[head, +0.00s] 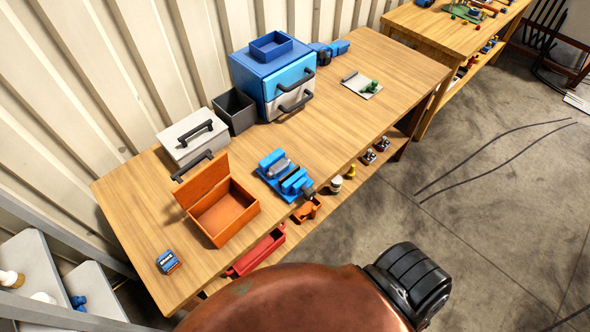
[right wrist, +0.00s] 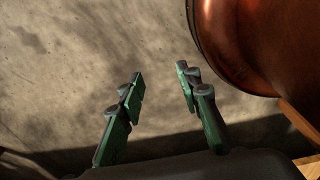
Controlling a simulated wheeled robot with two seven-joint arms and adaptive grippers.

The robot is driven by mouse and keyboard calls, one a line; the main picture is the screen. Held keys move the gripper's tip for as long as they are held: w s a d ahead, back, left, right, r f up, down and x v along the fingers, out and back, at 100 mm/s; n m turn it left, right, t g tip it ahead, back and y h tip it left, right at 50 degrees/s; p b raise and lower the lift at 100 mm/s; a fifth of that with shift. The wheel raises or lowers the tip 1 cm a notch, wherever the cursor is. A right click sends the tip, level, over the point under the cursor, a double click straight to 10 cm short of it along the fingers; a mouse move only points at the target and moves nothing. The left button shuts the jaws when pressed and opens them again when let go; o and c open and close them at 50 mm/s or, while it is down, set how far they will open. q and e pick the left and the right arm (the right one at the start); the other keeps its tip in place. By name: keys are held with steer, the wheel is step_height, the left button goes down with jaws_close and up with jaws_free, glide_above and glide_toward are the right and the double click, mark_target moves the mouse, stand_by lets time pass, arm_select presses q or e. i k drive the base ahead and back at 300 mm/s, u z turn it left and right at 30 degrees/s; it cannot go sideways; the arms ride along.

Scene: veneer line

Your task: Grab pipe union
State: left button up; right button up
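I cannot clearly pick out a pipe union in either view. A small green fitting-like object (head: 371,87) lies on a clipboard (head: 353,84) on the workbench in the head view; its exact kind is too small to tell. My right gripper (right wrist: 158,86) shows in the right wrist view with its two green fingers apart and nothing between them. Bare concrete floor lies beyond the fingers. Neither gripper shows in the head view, and my left gripper is in no view.
The workbench (head: 345,120) holds an open orange toolbox (head: 223,218), a blue vise (head: 285,176), a grey bin (head: 235,111), a white box (head: 190,138) and a blue drawer unit (head: 272,75). Small items sit on its lower shelf. A second bench (head: 440,30) stands at upper right.

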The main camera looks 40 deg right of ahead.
mark_target(278, 168)
steer(key=z, duration=1.1)
